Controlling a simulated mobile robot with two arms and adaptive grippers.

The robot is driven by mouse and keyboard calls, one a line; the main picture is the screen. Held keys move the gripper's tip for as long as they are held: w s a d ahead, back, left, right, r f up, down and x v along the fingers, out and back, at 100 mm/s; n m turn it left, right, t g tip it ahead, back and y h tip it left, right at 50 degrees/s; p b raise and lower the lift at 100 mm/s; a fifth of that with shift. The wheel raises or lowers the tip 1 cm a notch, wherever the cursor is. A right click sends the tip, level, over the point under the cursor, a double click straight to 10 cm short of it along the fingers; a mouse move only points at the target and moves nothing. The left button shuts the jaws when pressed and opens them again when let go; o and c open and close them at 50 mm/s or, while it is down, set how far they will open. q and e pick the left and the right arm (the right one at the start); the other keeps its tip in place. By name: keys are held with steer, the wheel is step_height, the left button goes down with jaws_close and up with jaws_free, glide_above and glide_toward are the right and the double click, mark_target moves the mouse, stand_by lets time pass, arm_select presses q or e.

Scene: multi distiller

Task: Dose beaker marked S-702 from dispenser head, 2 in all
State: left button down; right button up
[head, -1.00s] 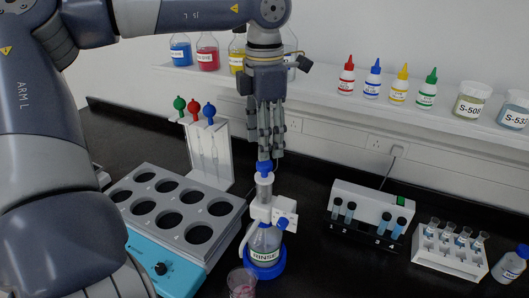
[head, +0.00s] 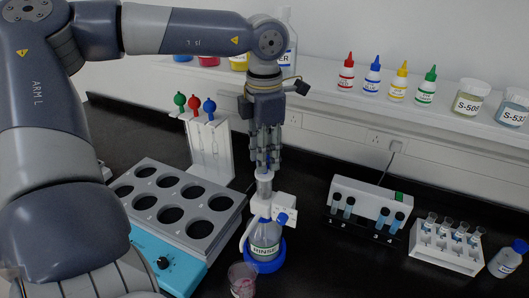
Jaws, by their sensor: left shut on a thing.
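The dispenser head (head: 265,187) is a clear barrel with a white body and side spout on a bottle labelled RINSE (head: 265,236), which sits in a blue ring base. My left gripper (head: 264,168) points down over the top of the dispenser head and is shut on its blue knob, mostly hidden by the fingers. A small clear beaker (head: 242,280) with pinkish marking or contents stands in front of the bottle, at the bottom edge. Its marking is not readable, so I cannot tell whether it is S-702. My right gripper is not in view.
A grey rack with round wells (head: 178,205) on a blue base stands left. A pipette stand (head: 211,145) is behind it. A tube block (head: 365,208), vial rack (head: 446,247) and small bottle (head: 505,260) stand right. A shelf (head: 400,107) holds dropper bottles and jars, including S-508.

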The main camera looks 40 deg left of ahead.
arm_select(q)
step_height(320, 180, up, 2)
steer(key=shift+r, duration=0.1)
steer(key=c, duration=1.2)
jaws_free()
step_height(320, 180, up, 12)
steer(key=shift+c, duration=0.6)
